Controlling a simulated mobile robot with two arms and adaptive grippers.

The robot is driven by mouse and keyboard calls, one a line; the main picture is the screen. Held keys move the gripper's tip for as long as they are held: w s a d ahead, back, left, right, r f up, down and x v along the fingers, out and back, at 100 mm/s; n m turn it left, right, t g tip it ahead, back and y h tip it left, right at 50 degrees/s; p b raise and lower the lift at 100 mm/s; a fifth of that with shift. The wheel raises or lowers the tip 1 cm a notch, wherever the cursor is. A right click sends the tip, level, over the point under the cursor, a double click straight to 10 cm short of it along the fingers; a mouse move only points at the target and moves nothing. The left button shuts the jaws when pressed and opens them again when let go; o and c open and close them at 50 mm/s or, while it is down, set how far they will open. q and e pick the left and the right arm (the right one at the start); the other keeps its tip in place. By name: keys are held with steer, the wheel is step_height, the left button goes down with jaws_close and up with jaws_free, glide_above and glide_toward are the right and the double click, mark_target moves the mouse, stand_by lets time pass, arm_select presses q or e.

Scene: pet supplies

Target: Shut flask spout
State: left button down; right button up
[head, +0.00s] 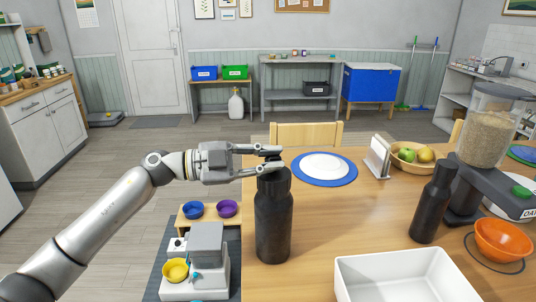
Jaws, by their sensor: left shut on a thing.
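A tall dark flask (273,225) stands upright near the left edge of the wooden table. My left gripper (274,160) comes in from the left at the height of the flask's top. Its two fingers are closed on the dark spout piece at the top of the flask, one finger on the far side and one on the near side. The fingers partly hide the spout, so its exact angle cannot be told. My right gripper is not in view.
A white tray (345,266) stands right of the flask. A blue plate mat (347,177) lies behind it. A second dark bottle (428,211), an orange bowl (502,240) and a food dispenser (487,129) are on the right. Bare table lies between flask and bottle.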

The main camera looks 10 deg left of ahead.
arm_select(q)
steer(key=shift+s+f+m, duration=0.2)
steer(key=shift+s+m, duration=0.05)
steer(key=shift+m, duration=0.75)
steer(key=c, duration=1.7)
jaws_free()
steer(key=shift+o, duration=0.2)
steer(key=shift+f, duration=0.1)
